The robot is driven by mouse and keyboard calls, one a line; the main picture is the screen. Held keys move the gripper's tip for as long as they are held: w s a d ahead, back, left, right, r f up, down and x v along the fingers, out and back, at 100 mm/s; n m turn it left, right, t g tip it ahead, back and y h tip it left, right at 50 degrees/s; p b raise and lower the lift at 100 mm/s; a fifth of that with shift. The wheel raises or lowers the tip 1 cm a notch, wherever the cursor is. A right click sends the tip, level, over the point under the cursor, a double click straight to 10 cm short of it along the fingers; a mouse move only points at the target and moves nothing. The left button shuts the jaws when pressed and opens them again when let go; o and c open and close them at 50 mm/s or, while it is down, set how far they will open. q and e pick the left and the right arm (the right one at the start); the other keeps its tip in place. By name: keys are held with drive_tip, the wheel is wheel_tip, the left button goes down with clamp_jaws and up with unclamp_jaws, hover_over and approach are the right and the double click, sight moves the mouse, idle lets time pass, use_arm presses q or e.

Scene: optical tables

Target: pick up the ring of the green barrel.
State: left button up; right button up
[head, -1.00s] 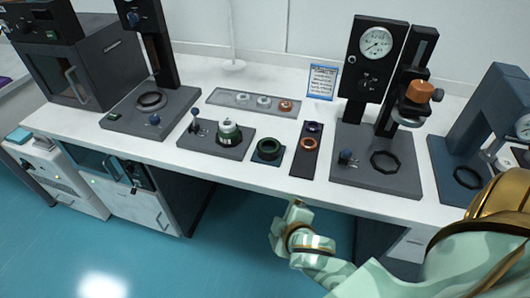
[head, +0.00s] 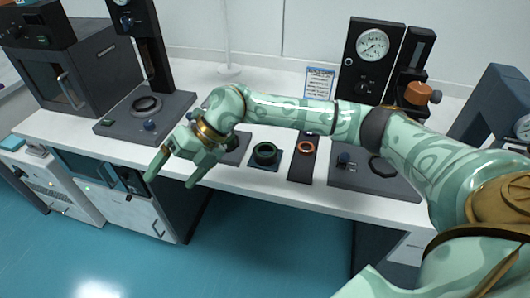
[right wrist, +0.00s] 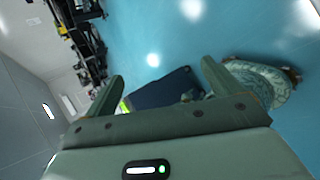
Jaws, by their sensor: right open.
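A dark green ring (head: 266,153) lies on a small dark square pad (head: 262,166) near the front of the white bench. My right gripper (head: 171,181) is open and empty, to the left of the ring and out over the bench's front edge. Its two fingers point down and left in the head view, and the right wrist view (right wrist: 162,85) shows them spread with only floor and other things far behind. The right arm and hand hide most of a dark base left of the ring, and the barrel is not visible now. My left gripper is not in view.
An orange ring (head: 306,148) lies on a dark strip (head: 301,170) right of the green ring. A gauge stand (head: 372,60) rises at the right and a column stand (head: 150,60) at the left. The white bench (head: 230,182) has blue floor in front.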

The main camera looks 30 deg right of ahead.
drive_tip(key=w+d+r+m+h, duration=0.1)
drive_tip(key=w+d+m+h, duration=0.15)
drive_tip(key=d, duration=0.55)
drive_tip(key=w+d+r+m+h, duration=0.15)
drive_tip(key=d+h, duration=0.25)
drive_tip(key=d, duration=0.4)
drive_tip(key=m+h, duration=0.2)
drive_tip(key=h, duration=0.1)
approach(266, 150)
drive_tip(key=f+b, duration=0.2)
drive_tip(key=b, duration=0.1)
drive_tip(key=shift+w+a+f+m+g, duration=0.1)
drive_tip(key=shift+w+f+m+g, duration=0.2)
drive_tip(key=shift+f, duration=0.1)
wheel_tip(266, 150, down, 6)
drive_tip(key=b, duration=0.3)
drive_tip(key=shift+w, duration=0.1)
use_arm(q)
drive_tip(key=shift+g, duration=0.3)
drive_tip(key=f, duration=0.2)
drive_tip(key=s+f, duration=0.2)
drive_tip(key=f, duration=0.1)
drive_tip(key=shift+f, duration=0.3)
use_arm(e)
drive_tip(key=shift+r, duration=0.1)
drive_tip(key=shift+c, duration=0.3)
drive_tip(key=c, duration=1)
